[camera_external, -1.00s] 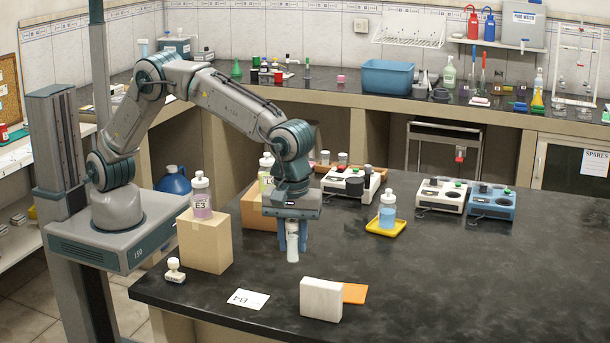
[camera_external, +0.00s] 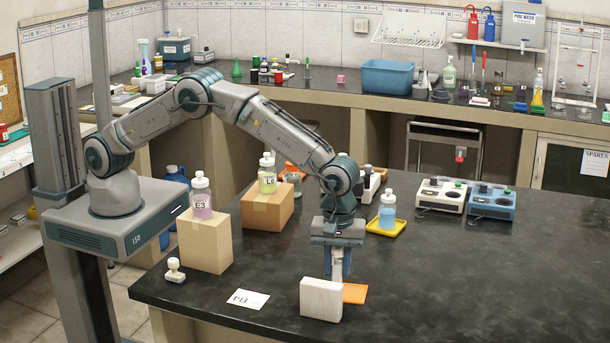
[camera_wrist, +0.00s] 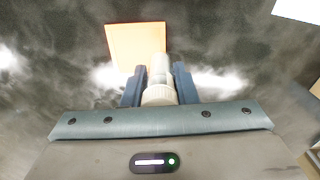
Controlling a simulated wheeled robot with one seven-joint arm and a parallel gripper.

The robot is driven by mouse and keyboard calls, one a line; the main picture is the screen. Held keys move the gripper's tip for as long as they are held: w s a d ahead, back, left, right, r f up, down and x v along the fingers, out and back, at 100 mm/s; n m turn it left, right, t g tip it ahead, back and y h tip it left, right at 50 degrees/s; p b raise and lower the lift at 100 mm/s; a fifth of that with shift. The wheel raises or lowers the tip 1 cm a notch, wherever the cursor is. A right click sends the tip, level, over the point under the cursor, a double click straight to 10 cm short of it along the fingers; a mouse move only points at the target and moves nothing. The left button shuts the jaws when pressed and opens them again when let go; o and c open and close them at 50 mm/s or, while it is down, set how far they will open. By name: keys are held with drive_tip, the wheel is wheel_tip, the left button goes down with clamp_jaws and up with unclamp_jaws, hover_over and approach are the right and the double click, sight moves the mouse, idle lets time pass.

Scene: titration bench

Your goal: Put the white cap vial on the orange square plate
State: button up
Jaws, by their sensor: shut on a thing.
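My gripper (camera_external: 338,265) is shut on a small vial (camera_external: 337,271) with a pale body, held upright or nearly so. In the wrist view the vial (camera_wrist: 160,80) sits between the two dark fingers of my gripper (camera_wrist: 160,82). The orange square plate (camera_external: 355,293) lies flat on the dark bench, just right of and below the vial in the outside view, partly hidden by a white block. In the wrist view the plate (camera_wrist: 133,42) is just beyond the fingertips. The gap between vial and bench is hard to judge.
The white block (camera_external: 320,300) stands upright in front of the plate. A white label card (camera_external: 248,299) lies to the left. Cardboard boxes (camera_external: 205,243) carry bottles at left.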

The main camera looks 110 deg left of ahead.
drive_tip(key=shift+f, duration=0.9)
drive_tip(key=o, duration=1)
wheel_tip(320, 180, up, 12)
drive_tip(key=shift+r+b, duration=0.2)
drive_tip(key=shift+b, duration=0.75)
drive_tip(key=s+a+r+m+t, duration=0.1)
drive_tip(key=s+a+r+m, duration=0.1)
drive_tip(key=s+r+m, duration=0.6)
drive_tip(key=s+a+r+m+t, duration=0.1)
drive_tip(key=s+a+r+m, duration=0.3)
drive_tip(key=s, duration=0.8)
drive_tip(key=s+f+m, duration=0.1)
drive_tip(key=s+m, duration=0.1)
drive_tip(key=s, duration=0.5)
drive_tip(key=s+f+m+t, duration=0.1)
drive_tip(key=s+m, duration=0.2)
drive_tip(key=s, duration=0.4)
drive_tip(key=s+f+m, duration=0.1)
drive_tip(key=s+m, duration=0.2)
drive_tip(key=s, duration=0.5)
drive_tip(key=shift+t, duration=0.3)
